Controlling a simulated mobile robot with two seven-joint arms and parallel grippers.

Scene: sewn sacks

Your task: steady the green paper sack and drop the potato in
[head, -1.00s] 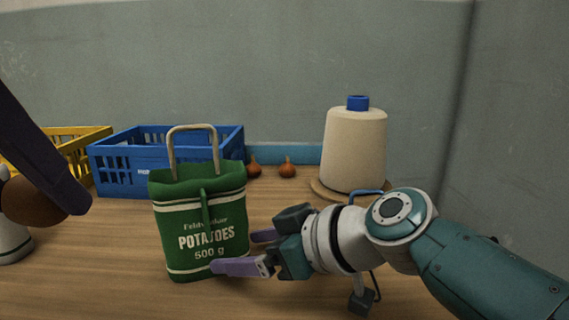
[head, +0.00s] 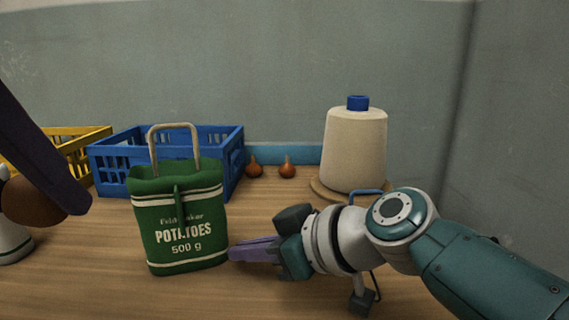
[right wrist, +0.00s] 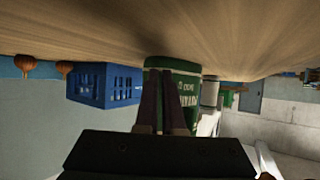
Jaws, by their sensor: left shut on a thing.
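The green paper sack (head: 180,230), with pale stripes, "POTATOES 500 g" lettering and a beige loop handle, stands on the table, leaning slightly. Its inside is hidden in the head view. My left gripper (head: 72,205) is at the left edge, shut on the brown potato (head: 32,203), to the left of the sack and apart from it. My right gripper (head: 232,252) is shut and empty, its purple fingertips at the lower right side of the sack, touching or nearly so. The right wrist view shows the fingers close together before the sack (right wrist: 185,66).
A blue crate (head: 222,160) stands behind the sack, with a yellow crate (head: 85,143) at its left. Two onions (head: 287,170) lie at the back. A large cream thread cone (head: 355,150) stands right. A white object (head: 12,243) is cut off at left. The front table is clear.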

